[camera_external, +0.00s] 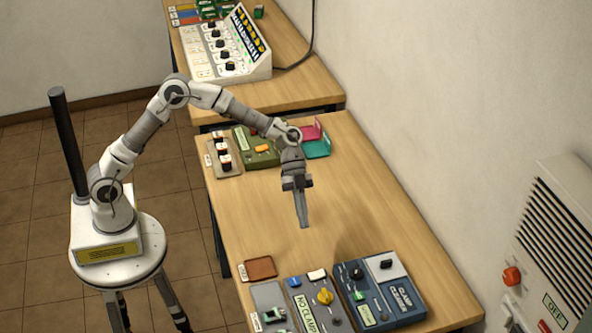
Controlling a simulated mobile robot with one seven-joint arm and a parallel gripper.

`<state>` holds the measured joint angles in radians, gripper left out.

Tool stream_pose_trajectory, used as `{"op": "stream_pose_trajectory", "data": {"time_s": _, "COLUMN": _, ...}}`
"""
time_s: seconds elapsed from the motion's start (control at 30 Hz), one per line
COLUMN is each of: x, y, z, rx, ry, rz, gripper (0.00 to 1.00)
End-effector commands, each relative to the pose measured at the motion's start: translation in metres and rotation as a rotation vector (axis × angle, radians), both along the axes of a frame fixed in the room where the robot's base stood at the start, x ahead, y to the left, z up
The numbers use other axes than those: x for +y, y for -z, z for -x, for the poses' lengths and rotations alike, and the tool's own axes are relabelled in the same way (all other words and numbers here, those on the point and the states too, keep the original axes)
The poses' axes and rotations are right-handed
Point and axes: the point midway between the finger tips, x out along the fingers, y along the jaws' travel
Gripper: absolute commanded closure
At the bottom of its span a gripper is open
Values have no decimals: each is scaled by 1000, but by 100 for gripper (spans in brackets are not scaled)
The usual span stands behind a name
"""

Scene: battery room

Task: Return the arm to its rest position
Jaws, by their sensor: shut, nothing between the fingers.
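My arm reaches from its round white base on the left out over the wooden table (350,205). My gripper (304,224) points down above the middle of the table, with its fingers shut and nothing between them. It is apart from the panels below it. The arm is bent, with its elbow raised high and the wrist over the table's middle.
At the table's front are a blue clamp panel (407,303), a panel with a yellow knob (325,296), a grey tray (268,294) and a brown pad (260,268). A green box (262,158), a battery tray (223,172) and pink and teal holders (316,148) stand behind. The middle is clear. A wall cabinet (545,245) stands right.

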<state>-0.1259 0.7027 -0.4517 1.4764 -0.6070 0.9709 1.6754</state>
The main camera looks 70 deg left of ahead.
Motion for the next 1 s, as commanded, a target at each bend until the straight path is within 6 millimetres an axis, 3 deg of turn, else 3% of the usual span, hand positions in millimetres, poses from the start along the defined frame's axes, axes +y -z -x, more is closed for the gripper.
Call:
{"op": "stream_pose_trajectory", "data": {"time_s": 0.5, "x": 3, "y": -6, "z": 4, "rx": 6, "ry": -14, "rz": -20, "gripper": 100}}
{"op": "stream_pose_trajectory", "data": {"time_s": 0.67, "x": 21, "y": -33, "z": 24, "rx": 32, "ry": -88, "rz": -114, "gripper": 100}}
{"op": "stream_pose_trajectory", "data": {"time_s": 1.0, "x": 87, "y": -101, "z": 93, "rx": 94, "ry": -420, "rz": -346, "gripper": 100}}
